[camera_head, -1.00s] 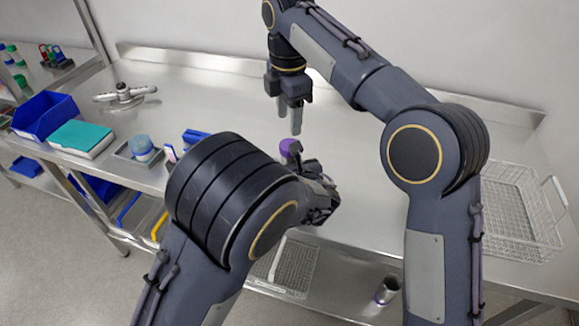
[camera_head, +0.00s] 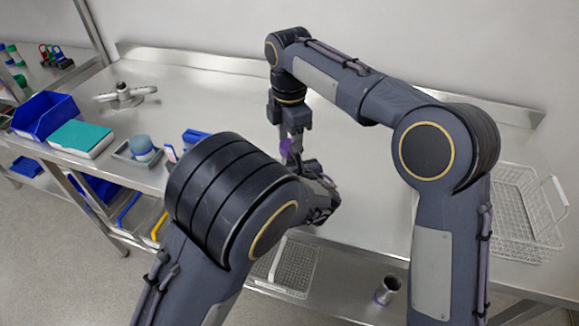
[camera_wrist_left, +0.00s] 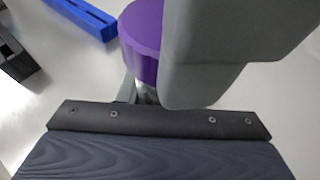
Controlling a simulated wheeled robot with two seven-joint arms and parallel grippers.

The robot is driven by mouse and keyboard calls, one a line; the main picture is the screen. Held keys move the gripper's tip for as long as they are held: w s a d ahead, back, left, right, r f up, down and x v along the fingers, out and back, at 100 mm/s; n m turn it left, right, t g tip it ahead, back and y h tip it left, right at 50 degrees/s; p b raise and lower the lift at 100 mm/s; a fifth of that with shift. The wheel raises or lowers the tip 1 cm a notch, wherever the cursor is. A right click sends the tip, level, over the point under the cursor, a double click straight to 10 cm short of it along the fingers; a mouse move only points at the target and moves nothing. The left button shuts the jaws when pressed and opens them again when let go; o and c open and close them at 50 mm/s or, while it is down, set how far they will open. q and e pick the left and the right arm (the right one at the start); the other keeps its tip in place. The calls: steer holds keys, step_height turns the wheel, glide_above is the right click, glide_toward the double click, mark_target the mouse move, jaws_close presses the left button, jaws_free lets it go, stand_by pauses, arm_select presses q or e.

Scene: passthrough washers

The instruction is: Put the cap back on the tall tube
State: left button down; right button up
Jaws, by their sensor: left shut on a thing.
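A purple cap (camera_head: 285,147) shows beside the right fingers in the head view and as a purple cylinder (camera_wrist_left: 142,42) in the left wrist view. A small pale, shiny piece (camera_wrist_left: 146,94), apparently the tube, shows right under it. The rest is hidden, so I cannot tell how the cap sits. My left gripper (camera_head: 322,192) is shut, apparently on the tube, below the cap. My right gripper (camera_head: 291,146) points down at the cap; one grey finger covers its side in the left wrist view. Whether it grips the cap is unclear.
On the left are a blue bin (camera_head: 43,114), a teal-topped box (camera_head: 81,138), a round blue-topped item (camera_head: 142,147) and a blue rack (camera_head: 194,137). A wire basket (camera_head: 520,215) stands at right. The back middle of the steel bench (camera_head: 200,95) is clear.

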steer(key=shift+f, duration=0.55)
steer(key=c, duration=0.8)
steer(key=m, duration=0.3)
steer(key=o, duration=1.1)
steer(key=shift+r, duration=2.3)
